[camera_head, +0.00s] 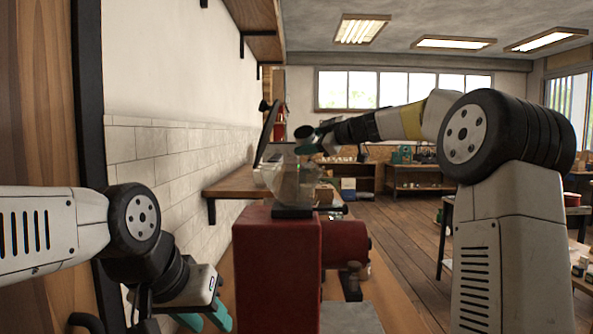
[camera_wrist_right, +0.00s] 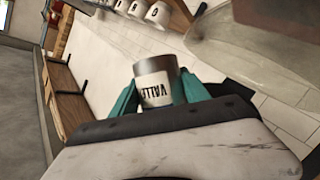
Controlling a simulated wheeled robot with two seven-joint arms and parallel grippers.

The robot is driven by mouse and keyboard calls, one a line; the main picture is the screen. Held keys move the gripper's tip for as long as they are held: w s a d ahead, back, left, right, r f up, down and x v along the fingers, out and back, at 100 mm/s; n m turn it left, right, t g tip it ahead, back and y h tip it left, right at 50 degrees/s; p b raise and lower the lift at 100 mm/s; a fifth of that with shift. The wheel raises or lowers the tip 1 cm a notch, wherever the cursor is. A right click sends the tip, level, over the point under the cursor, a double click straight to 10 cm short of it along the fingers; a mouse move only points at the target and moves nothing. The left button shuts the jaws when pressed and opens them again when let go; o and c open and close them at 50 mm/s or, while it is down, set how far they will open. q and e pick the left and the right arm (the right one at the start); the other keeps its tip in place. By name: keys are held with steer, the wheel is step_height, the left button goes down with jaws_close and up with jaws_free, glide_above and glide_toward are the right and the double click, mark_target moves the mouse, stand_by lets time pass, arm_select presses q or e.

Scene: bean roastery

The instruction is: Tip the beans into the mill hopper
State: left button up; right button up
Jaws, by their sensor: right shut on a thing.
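The mill (camera_head: 277,262) is a red machine on the counter, with a clear hopper (camera_head: 293,186) on top. My right gripper (camera_head: 314,138) is above and just beyond the hopper in the head view. In the right wrist view, its teal fingers (camera_wrist_right: 160,95) are shut on a metal tin (camera_wrist_right: 155,72) with a white label whose lettering appears upside down. A translucent shape at the upper right there seems to be the hopper (camera_wrist_right: 270,45). No beans can be made out. My left gripper (camera_head: 205,318) is low at the left, its teal fingers apart and empty, cut by the frame edge.
A dark screen (camera_head: 267,134) stands behind the mill by a wall shelf (camera_head: 235,184). White mugs (camera_wrist_right: 157,14) line a shelf in the right wrist view. A tiled wall (camera_head: 180,150) is close on the left. Open wooden floor (camera_head: 410,225) lies to the right.

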mark_target(297, 129)
steer(key=shift+r+n, duration=0.15)
steer(key=shift+n, duration=0.15)
steer(key=shift+f+n+t, duration=0.4)
steer(key=shift+n+t, duration=0.1)
steer(key=shift+n, duration=0.2)
steer(key=shift+s+a+r+n+t+y, duration=0.1)
steer(key=shift+r+n+t+y, duration=0.2)
steer(key=shift+n, duration=0.45)
steer(key=shift+s+r+n+t+y, duration=0.1)
steer(key=shift+r+n+t, duration=0.2)
steer(key=shift+r+n, duration=0.35)
steer(key=shift+s+a+r+n+y, duration=0.2)
steer(key=shift+s+a+n+y, duration=0.15)
steer(key=shift+s+n, duration=0.4)
steer(key=shift+w, duration=0.1)
steer(key=shift+s+a+r+n+t+y+p, duration=0.15)
steer(key=shift+r+n+y+p, duration=0.1)
steer(key=shift+n, duration=0.45)
steer(key=shift+s+r+n+t+y+p, duration=0.15)
steer(key=shift+r+n+t+y+p, duration=0.1)
steer(key=shift+n, duration=0.5)
steer(key=shift+s+a+r+n+t+y+p, duration=0.15)
steer(key=shift+n+y+p, duration=0.1)
steer(key=shift+n, duration=0.45)
